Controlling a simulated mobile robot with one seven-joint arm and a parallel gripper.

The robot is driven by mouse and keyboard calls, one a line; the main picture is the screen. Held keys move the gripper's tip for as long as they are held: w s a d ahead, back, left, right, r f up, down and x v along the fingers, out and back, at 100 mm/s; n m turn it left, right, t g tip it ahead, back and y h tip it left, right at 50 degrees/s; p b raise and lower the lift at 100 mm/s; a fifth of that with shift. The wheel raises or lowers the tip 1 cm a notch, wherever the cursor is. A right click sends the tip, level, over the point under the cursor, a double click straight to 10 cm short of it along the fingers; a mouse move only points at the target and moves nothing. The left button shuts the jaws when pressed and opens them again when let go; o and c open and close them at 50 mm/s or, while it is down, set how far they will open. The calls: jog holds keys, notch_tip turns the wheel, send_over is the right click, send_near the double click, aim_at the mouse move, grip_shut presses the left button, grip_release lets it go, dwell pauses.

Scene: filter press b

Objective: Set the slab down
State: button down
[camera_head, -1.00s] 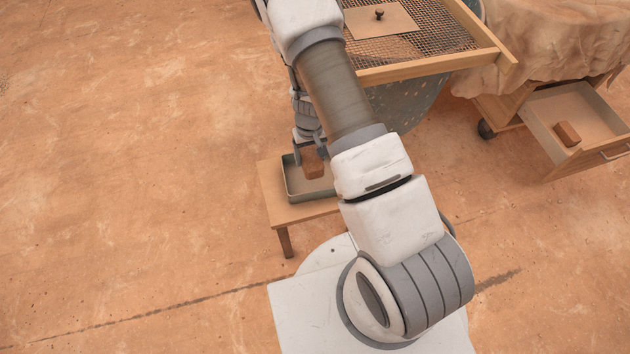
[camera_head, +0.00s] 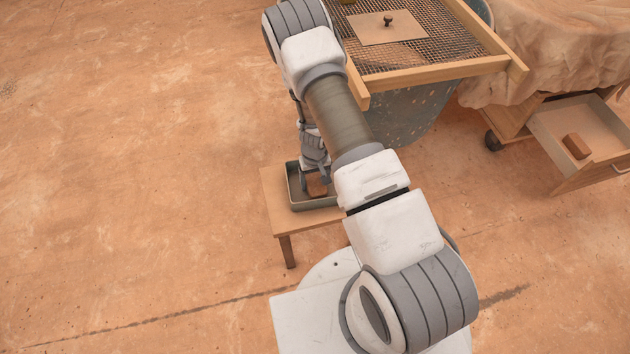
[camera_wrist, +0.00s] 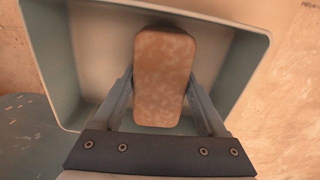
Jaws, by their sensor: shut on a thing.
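The slab (camera_head: 317,185) is a reddish-brown block with rounded corners. In the wrist view the slab (camera_wrist: 163,75) sits between the two fingers of my gripper (camera_wrist: 164,98), which is shut on its long sides. My gripper (camera_head: 316,176) points down into a grey-green tray (camera_head: 291,190) on a small wooden stool. The tray (camera_wrist: 52,70) surrounds the slab in the wrist view, with its walls around the slab. I cannot tell whether the slab touches the tray floor. My arm hides the right part of the tray in the head view.
The wooden stool (camera_head: 271,210) stands on the sandy floor. A wood-framed mesh screen (camera_head: 440,68) with a knobbed board (camera_head: 386,28) lies over a speckled tub (camera_head: 405,115). At right, an open drawer (camera_head: 560,120) holds another brown block (camera_head: 576,146). The floor at left is clear.

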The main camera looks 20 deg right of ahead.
jog(key=shift+f, duration=0.1)
grip_release()
